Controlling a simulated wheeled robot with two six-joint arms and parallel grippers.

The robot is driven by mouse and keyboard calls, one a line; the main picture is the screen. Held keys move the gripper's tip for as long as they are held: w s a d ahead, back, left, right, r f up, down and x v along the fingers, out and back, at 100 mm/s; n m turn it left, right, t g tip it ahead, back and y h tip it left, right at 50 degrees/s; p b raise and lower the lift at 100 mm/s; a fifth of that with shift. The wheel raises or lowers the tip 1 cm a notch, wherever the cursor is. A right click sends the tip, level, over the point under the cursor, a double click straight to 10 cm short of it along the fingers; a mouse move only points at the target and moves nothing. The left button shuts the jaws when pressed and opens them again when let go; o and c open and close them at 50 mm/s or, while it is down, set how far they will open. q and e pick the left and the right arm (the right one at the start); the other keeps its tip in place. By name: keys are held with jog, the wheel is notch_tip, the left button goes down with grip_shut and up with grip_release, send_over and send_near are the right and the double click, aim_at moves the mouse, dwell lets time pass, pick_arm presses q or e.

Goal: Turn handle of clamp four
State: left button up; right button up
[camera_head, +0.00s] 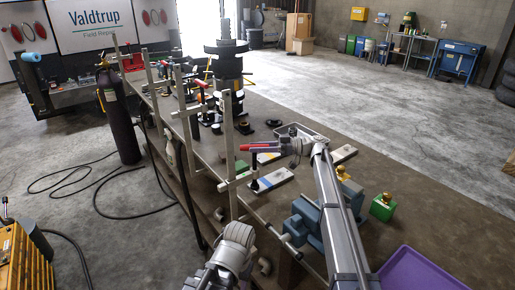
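The nearest bar clamp, with its tall silver post (229,150), stands on the left edge of the workbench (420,225). I take it as clamp four. Its red handle (257,147) lies about level and points left, over a dark spindle. My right gripper (279,146) is at the right end of this handle, touching or very close to it. Whether its fingers are closed on the handle is too small to tell. My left arm's grey end (236,250) is low at the bottom centre, below the clamp post; its fingers cannot be made out.
More clamp posts, such as one (185,110), line the bench's left edge farther back. A dark stacked transmission (228,70) stands at the far end. A blue vise (307,222), a green box (382,207) and a purple tray (420,272) are near my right arm.

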grip_shut()
jog(key=shift+w, duration=0.1)
jog(key=shift+w+n+g, duration=0.15)
jog(key=shift+n+g, duration=0.65)
jog(key=shift+g, duration=0.3)
jog(key=shift+o, duration=0.9)
grip_release()
